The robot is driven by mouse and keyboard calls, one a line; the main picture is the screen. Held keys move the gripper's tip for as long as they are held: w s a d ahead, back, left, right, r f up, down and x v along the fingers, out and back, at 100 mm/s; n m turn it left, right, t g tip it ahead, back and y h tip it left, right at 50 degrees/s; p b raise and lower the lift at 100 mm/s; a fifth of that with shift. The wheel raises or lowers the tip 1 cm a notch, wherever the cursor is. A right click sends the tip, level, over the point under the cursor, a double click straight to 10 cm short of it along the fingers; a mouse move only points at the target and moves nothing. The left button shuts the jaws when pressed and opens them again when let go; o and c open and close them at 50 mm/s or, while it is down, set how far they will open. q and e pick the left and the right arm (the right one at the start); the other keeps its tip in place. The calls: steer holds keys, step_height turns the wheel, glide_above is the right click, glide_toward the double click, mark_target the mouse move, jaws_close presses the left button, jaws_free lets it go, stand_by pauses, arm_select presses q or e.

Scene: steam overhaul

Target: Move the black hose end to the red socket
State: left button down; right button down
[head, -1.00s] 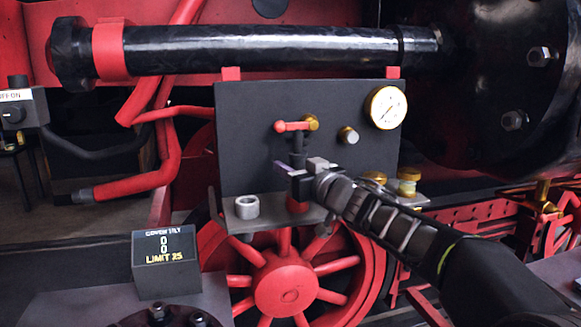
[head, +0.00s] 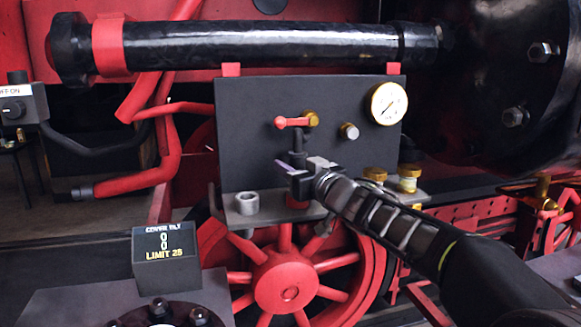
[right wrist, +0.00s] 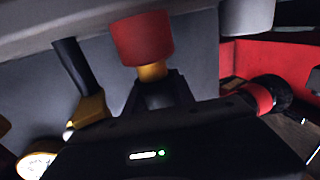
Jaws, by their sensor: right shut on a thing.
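My right gripper (head: 297,168) is shut on the black hose end in front of the dark panel, just above the red socket (head: 297,201) on the shelf. The black hose (head: 297,140) rises from the jaws toward the red-handled valve (head: 293,122). In the right wrist view, which looks upside down, a brass tip (right wrist: 152,72) at the jaws meets the mouth of the red socket (right wrist: 142,38). I cannot tell how deep it sits. The gripped part is mostly hidden by the fingers. My left gripper is not in view.
A grey ring socket (head: 247,202) stands left of the red one on the shelf. Brass caps (head: 408,177) stand to the right. A gauge (head: 388,103) is on the panel. A display box (head: 165,257) reading limit 25 sits at lower left, and a black pipe (head: 260,45) runs above.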

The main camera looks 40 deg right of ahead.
steer(key=shift+f+b, duration=0.35)
steer(key=shift+f, duration=0.65)
steer(key=c, duration=1)
jaws_free()
steer(key=shift+d+f, duration=0.1)
steer(key=shift+f, duration=0.05)
steer(key=shift+o, duration=0.2)
steer(key=s, duration=0.2)
steer(key=s+r, duration=0.1)
steer(key=s, duration=0.2)
steer(key=s+p, duration=0.1)
steer(key=s, duration=0.1)
steer(key=shift+s+a+r, duration=0.25)
steer(key=shift+r, duration=0.15)
steer(key=shift+s+a+r, duration=0.1)
steer(key=shift+s, duration=0.15)
steer(key=shift+r, duration=0.1)
